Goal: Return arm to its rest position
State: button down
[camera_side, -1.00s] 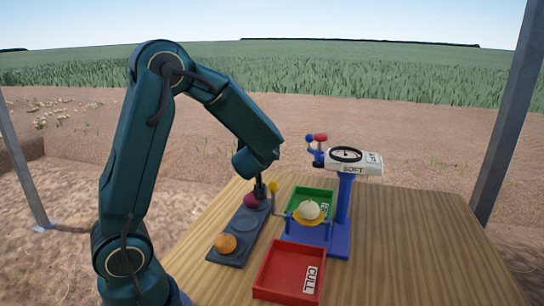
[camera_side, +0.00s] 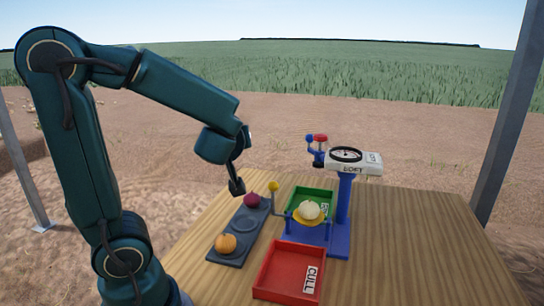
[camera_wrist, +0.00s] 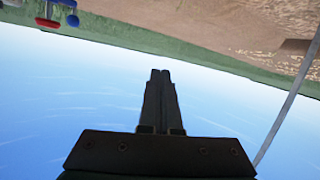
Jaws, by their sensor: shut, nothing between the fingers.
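My gripper (camera_side: 237,187) is shut and empty. It hangs in the air to the upper left of the dark tray (camera_side: 236,254), apart from it. In the wrist view the two dark fingers (camera_wrist: 160,77) are pressed together against the sky. A purple onion (camera_side: 252,200) sits at the far end of the dark tray and an orange-brown onion (camera_side: 226,243) at its near end. The round place between them is empty. A white onion (camera_side: 310,210) rests on the yellow pan of the blue stand (camera_side: 345,215).
A gauge (camera_side: 346,155) tops the blue stand, with a red and blue piece (camera_side: 318,145) beside it. A green bin (camera_side: 308,193) stands behind the pan and a red CULL bin (camera_side: 289,272) in front. The wooden table (camera_side: 420,250) is clear at the right. Grey posts (camera_side: 508,110) flank the scene.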

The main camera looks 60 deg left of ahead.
jog(key=s+d+f+m+h, duration=0.2)
jog(key=d+m+h, duration=0.2)
jog(key=d, duration=0.3)
jog(key=s+d+f+m+h, duration=0.2)
jog(key=s+d+m+h, duration=0.1)
jog(key=d, duration=0.5)
jog(key=s+d+f+m+g+h, duration=0.1)
jog(key=s+d+f+m+h, duration=0.1)
jog(key=d+m+h, duration=0.4)
jog(key=shift+s+d+f+m, duration=0.3)
jog(key=shift+d+m, duration=0.3)
jog(key=shift+d, duration=0.35)
